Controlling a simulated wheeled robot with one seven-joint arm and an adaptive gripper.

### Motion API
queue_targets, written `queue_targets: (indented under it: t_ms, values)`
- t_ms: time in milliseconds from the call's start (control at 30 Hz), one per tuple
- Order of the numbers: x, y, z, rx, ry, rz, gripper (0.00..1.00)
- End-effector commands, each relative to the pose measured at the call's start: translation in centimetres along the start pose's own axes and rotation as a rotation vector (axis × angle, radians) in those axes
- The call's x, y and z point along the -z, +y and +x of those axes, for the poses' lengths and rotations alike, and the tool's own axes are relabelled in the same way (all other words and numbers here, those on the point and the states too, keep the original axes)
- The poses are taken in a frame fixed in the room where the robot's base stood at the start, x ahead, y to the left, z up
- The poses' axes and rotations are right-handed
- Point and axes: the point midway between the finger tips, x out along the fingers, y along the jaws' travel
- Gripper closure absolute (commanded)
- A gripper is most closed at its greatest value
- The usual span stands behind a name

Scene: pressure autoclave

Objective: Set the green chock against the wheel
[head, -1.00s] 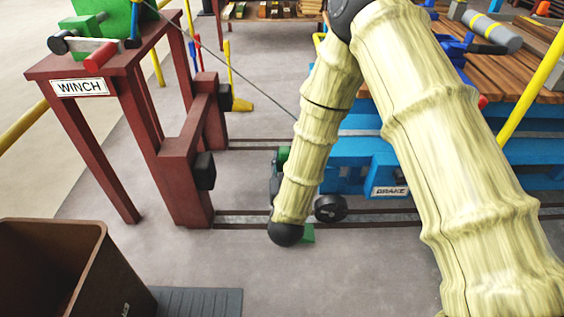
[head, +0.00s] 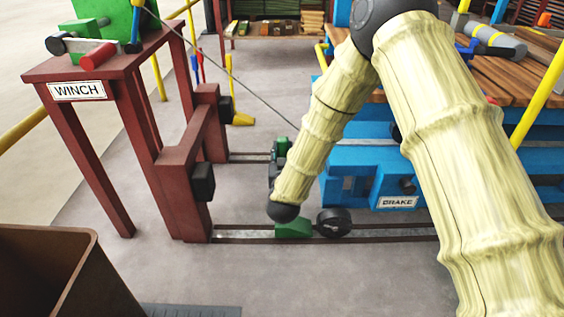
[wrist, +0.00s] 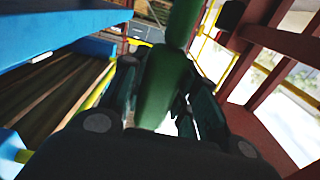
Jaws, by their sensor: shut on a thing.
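The green chock (head: 294,228) shows as a wedge at the near rail, just left of the black wheel (head: 333,223) of the blue cart. Wedge and wheel are close; I cannot tell whether they touch. Another green part (head: 282,147) shows farther back by the far rail; my arm hides any link between them. My gripper (head: 275,172) is dark and partly hidden behind my forearm. In the wrist view its fingers (wrist: 155,100) are shut on a long green piece (wrist: 165,85) of the chock, which runs away between them.
The blue cart (head: 355,160) with a BRAKE label stands at right. The red-brown winch stand (head: 180,160) with dark buffers is at left, and a cable runs from it towards the cart. A brown bin (head: 45,270) is at lower left.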

Motion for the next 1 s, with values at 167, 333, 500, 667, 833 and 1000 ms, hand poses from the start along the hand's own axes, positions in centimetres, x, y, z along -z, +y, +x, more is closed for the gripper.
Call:
queue_targets:
  t_ms: [167,333,500,667,833,1000]
  values:
    - [-2.0,0.0,0.1,-0.001,0.002,0.001,1.00]
    - [-2.7,0.0,0.1,-0.001,0.003,0.001,1.00]
    - [-2.5,0.0,0.1,-0.001,0.004,0.001,1.00]
    - [-2.7,0.0,0.1,-0.001,0.003,0.000,1.00]
    - [-2.9,0.0,0.0,-0.001,0.000,0.000,0.51]
    - [-2.9,0.0,0.0,-0.001,0.000,0.000,0.49]
